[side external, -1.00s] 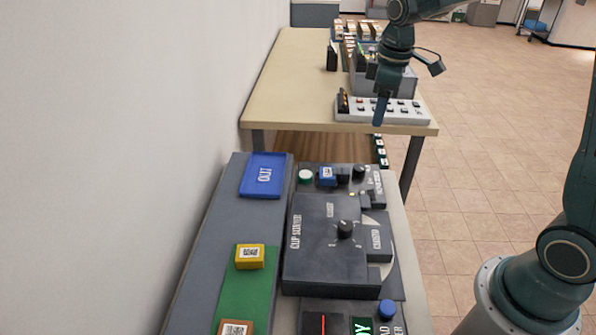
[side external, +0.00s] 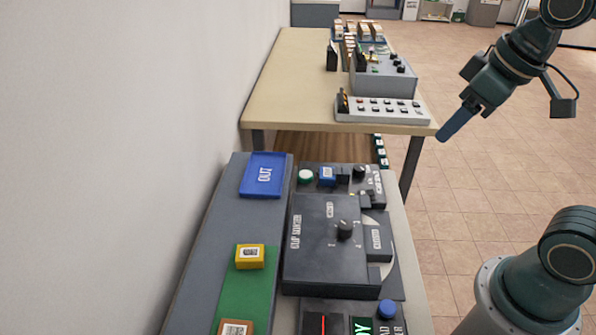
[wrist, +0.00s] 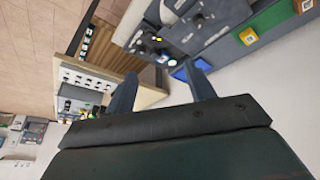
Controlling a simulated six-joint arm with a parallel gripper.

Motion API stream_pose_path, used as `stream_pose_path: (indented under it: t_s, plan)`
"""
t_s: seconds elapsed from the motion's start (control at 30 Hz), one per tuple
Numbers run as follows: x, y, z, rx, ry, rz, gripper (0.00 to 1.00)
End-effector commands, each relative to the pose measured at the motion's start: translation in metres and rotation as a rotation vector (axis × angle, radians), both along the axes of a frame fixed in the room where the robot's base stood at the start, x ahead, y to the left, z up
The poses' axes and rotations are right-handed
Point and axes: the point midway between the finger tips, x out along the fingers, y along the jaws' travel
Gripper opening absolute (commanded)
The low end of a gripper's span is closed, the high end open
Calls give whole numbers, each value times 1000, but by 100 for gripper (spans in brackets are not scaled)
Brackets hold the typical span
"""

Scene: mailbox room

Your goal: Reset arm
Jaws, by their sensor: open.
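My gripper (side external: 455,124) is in the air to the right of the far table's front corner, above the tiled floor, with its fingers pointing down and left. In the wrist view my gripper (wrist: 163,88) shows two dark fingers spread apart with nothing between them. In the side view the fingers overlap, so the gap is hidden there. My gripper touches nothing.
A dark clip scanner (side external: 325,240) stands on the near bench beside a blue OUT tray (side external: 263,175) and a yellow block (side external: 250,257). A light button panel (side external: 382,109) lies on the wooden table (side external: 290,80). The floor at right is clear.

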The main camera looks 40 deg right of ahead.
Motion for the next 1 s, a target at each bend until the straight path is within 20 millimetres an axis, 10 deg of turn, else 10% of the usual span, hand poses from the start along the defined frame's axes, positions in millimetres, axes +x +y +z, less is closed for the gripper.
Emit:
stream_pose_path:
  t_s: [0.33,1.0]
  plan:
    - [-42,8,-9,59,-75,-90,54]
    - [-46,8,-11,65,-81,-99,54]
